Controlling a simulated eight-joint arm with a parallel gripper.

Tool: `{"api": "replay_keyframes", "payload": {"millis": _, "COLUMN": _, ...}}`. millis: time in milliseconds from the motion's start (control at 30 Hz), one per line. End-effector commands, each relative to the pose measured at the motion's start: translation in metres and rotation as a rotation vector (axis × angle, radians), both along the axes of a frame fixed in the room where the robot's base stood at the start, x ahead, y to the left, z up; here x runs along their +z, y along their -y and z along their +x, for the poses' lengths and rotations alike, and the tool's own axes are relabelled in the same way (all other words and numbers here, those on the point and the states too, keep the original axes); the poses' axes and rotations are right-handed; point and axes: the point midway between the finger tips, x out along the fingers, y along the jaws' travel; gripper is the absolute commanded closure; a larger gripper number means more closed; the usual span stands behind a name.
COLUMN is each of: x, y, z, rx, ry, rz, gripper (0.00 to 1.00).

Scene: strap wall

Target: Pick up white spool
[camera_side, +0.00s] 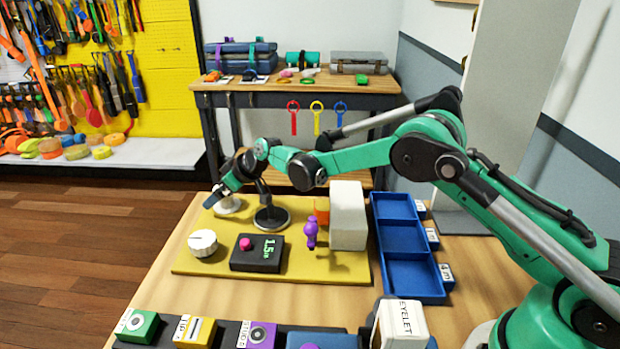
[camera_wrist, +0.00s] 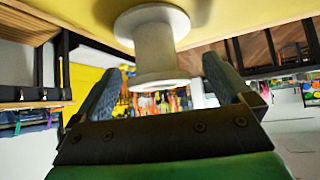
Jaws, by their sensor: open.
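The white spool (camera_side: 229,207) stands at the far left corner of the yellow board (camera_side: 310,270), partly hidden by my gripper (camera_side: 213,197). In the wrist view the white spool (camera_wrist: 157,45) shows large, with two wide flanges and a narrower core. One flange is against the yellow surface at the top of that picture. My gripper (camera_wrist: 162,66) is open, with one dark finger on each side of the spool's near flange. Gaps show beside the spool, and I cannot tell whether a finger touches it.
The board also bears a white dial (camera_side: 203,243), a black timer box (camera_side: 257,253), a black round stand (camera_side: 271,217), a purple object (camera_side: 311,233) and a white block (camera_side: 348,215). A blue tray (camera_side: 410,278) lies to the right. Coloured boxes line the front edge.

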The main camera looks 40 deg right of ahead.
Motion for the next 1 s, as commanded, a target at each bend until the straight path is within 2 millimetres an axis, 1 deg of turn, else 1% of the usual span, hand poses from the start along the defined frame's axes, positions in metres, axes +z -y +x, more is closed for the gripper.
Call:
{"api": "replay_keyframes", "payload": {"millis": 67, "x": 0.000, "y": 0.000, "z": 0.000, "rx": 0.000, "ry": 0.000, "rz": 0.000, "gripper": 0.02}}
{"api": "replay_keyframes", "payload": {"millis": 167, "x": 0.000, "y": 0.000, "z": 0.000, "rx": 0.000, "ry": 0.000, "rz": 0.000, "gripper": 0.27}}
{"api": "replay_keyframes", "payload": {"millis": 200, "x": 0.000, "y": 0.000, "z": 0.000, "rx": 0.000, "ry": 0.000, "rz": 0.000, "gripper": 0.39}}
{"api": "replay_keyframes", "payload": {"millis": 267, "x": 0.000, "y": 0.000, "z": 0.000, "rx": 0.000, "ry": 0.000, "rz": 0.000, "gripper": 0.56}}
{"api": "replay_keyframes", "payload": {"millis": 300, "x": 0.000, "y": 0.000, "z": 0.000, "rx": 0.000, "ry": 0.000, "rz": 0.000, "gripper": 0.67}}
{"api": "replay_keyframes", "payload": {"millis": 367, "x": 0.000, "y": 0.000, "z": 0.000, "rx": 0.000, "ry": 0.000, "rz": 0.000, "gripper": 0.84}}
{"api": "replay_keyframes", "payload": {"millis": 400, "x": 0.000, "y": 0.000, "z": 0.000, "rx": 0.000, "ry": 0.000, "rz": 0.000, "gripper": 0.91}}
{"api": "replay_keyframes", "payload": {"millis": 633, "x": 0.001, "y": 0.000, "z": 0.000, "rx": 0.000, "ry": 0.000, "rz": 0.000, "gripper": 0.91}}
{"api": "replay_keyframes", "payload": {"millis": 767, "x": 0.007, "y": 0.000, "z": 0.000, "rx": 0.000, "ry": 0.000, "rz": 0.000, "gripper": 0.91}}
{"api": "replay_keyframes", "payload": {"millis": 867, "x": 0.019, "y": 0.000, "z": 0.000, "rx": 0.000, "ry": 0.000, "rz": 0.000, "gripper": 0.91}}
{"api": "replay_keyframes", "payload": {"millis": 967, "x": 0.041, "y": 0.000, "z": 0.000, "rx": 0.000, "ry": 0.000, "rz": 0.000, "gripper": 0.91}}
{"api": "replay_keyframes", "payload": {"millis": 1000, "x": 0.053, "y": 0.000, "z": 0.000, "rx": 0.000, "ry": 0.000, "rz": 0.000, "gripper": 0.91}}
